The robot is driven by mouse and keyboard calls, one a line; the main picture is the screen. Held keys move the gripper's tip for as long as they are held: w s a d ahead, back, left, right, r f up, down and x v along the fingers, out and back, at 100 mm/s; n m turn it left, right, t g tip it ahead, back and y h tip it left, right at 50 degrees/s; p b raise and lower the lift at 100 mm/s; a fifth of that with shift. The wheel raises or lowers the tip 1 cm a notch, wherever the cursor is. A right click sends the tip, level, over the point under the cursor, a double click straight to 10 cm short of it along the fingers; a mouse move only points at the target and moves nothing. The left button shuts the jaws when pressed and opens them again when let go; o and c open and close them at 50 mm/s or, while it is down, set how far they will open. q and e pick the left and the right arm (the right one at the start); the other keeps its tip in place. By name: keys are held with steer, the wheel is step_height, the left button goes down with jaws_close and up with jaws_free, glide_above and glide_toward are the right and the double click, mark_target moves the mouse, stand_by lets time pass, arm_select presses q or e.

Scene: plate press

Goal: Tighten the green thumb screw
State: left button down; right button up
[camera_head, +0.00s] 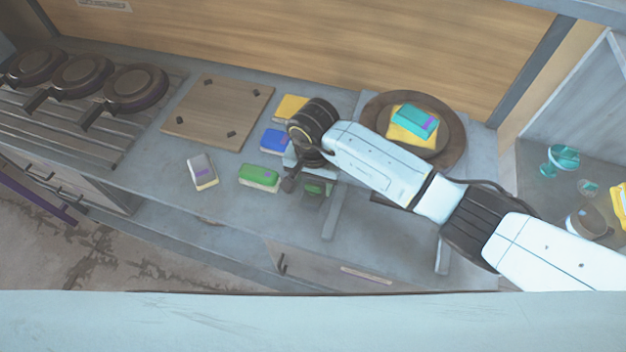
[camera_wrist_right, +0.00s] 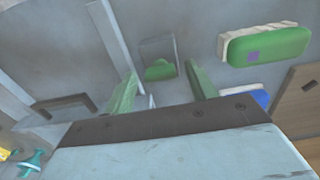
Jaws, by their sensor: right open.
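The green thumb screw (camera_wrist_right: 160,70) shows in the right wrist view as a small green lobed piece at a pale grey block. It lies between the two fingers of my right gripper (camera_wrist_right: 160,78) in that picture. The fingers are apart, and I see no contact with it. In the head view a bit of green (camera_head: 315,187) shows beneath my right gripper (camera_head: 305,180), mostly hidden by the hand. My right gripper points down over the counter and is open. My left gripper is not in view.
A green sponge (camera_head: 260,177) lies close left of my right gripper, with blue (camera_head: 275,141) and yellow (camera_head: 290,107) ones behind. A grey sponge (camera_head: 202,171) is farther left. Grey bars (camera_head: 333,210) stand right of the gripper.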

steer(key=c, duration=1)
steer(key=shift+f, duration=0.1)
